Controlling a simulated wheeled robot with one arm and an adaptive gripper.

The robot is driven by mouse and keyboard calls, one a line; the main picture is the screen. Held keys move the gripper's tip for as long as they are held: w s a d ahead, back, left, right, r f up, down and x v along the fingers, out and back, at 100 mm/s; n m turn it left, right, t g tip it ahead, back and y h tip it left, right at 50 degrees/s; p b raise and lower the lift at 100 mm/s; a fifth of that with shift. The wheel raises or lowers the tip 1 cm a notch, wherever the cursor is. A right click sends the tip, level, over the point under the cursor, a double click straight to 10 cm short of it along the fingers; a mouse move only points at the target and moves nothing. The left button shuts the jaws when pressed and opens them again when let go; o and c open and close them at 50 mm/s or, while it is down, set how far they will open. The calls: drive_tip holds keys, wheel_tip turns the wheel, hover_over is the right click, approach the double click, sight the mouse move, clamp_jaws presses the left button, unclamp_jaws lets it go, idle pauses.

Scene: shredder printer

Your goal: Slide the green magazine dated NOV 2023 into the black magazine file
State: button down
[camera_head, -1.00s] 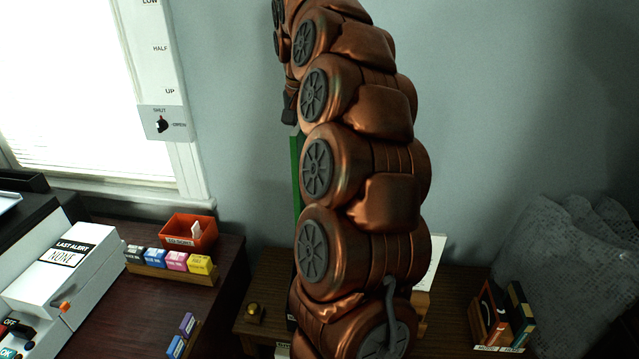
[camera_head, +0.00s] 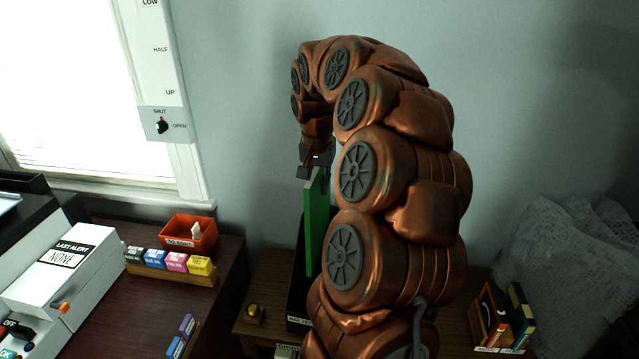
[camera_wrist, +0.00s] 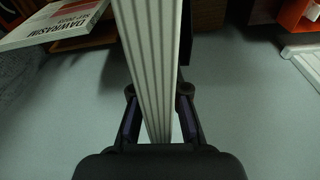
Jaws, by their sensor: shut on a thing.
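The green magazine (camera_head: 319,215) hangs upright from my gripper (camera_head: 309,172) in the head view, with my arm covering part of its right side. In the wrist view its pale page edges (camera_wrist: 150,60) run between the two fingers of my gripper (camera_wrist: 159,118), which is shut on it. The black magazine file (camera_head: 298,270) stands on the wooden table, with a white label at its lower front. The magazine's lower part overlaps the file in the picture and appears to be within its opening. The magazine's date is not visible.
A small brass knob-like object (camera_head: 254,312) is left of the file. An orange bin (camera_head: 188,235) and ink boxes (camera_head: 170,262) sit on the dark desk. A white book (camera_wrist: 55,22) shows in the wrist view.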

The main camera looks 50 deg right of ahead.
drive_tip(key=shift+f+b, duration=0.15)
drive_tip(key=shift+b, duration=0.35)
drive_tip(key=shift+f+b, duration=0.15)
drive_tip(key=shift+b, duration=0.15)
drive_tip(key=b, duration=0.4)
hover_over(319, 253)
drive_tip(key=w+d, duration=0.2)
drive_tip(key=shift+d+f, duration=0.1)
drive_tip(key=shift+f, duration=2.6)
drive_tip(key=shift+f+b, duration=5.9)
drive_tip(key=shift+f, duration=2.7)
drive_tip(key=c, duration=1.1)
unclamp_jaws()
